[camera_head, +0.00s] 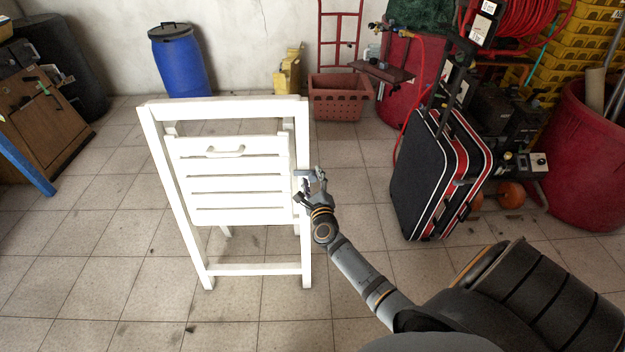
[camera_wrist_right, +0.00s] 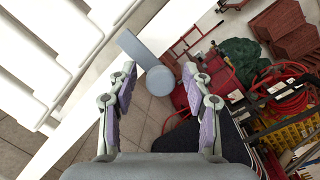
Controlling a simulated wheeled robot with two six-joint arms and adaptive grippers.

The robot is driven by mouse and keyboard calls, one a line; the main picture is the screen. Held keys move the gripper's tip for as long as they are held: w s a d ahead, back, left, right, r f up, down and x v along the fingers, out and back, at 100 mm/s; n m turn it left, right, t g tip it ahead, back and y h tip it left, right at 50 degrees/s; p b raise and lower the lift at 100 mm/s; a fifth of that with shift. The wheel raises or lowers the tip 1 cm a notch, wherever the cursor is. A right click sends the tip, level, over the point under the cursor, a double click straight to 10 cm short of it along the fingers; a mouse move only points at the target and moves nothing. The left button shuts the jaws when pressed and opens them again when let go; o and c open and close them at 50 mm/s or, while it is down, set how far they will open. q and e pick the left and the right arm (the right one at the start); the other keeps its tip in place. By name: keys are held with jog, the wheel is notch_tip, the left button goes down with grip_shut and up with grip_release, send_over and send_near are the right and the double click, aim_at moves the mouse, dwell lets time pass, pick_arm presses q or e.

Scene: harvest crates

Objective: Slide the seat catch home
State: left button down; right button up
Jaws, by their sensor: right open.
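A white slatted folding chair (camera_head: 212,269) stands upright on the floor, its slatted seat panel (camera_head: 232,183) folded up flat against the frame. The seat catch, a grey flat bar (camera_wrist_right: 135,46) with a round knob (camera_wrist_right: 160,81), sits by the chair's right side rail. In the head view it is small at the rail (camera_head: 303,174), partly mixed with the fingers. My right gripper (camera_head: 313,183) is open beside that rail. In the wrist view the knob appears between its fingertips, with gaps on both sides; whether it is between them in depth I cannot tell. My left gripper is out of view.
A black and red suitcase (camera_head: 430,180) stands to the right of my right arm. A terracotta basket (camera_head: 340,100) and a blue barrel (camera_head: 182,65) stand behind the chair. Open tiled floor (camera_head: 110,240) lies left of the chair.

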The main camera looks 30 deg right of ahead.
aim_at(300, 171)
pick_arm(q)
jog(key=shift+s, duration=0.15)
pick_arm(e)
jog(key=shift+w+d, duration=0.1)
jog(key=shift+w, duration=0.05)
grip_shut()
jog(key=w+a, duration=0.1)
jog(key=a, duration=0.2)
jog(key=shift+w, duration=0.35)
jog(key=shift+c, duration=1.4)
grip_release()
jog(key=shift+o, duration=1.4)
jog(key=shift+w, duration=0.1)
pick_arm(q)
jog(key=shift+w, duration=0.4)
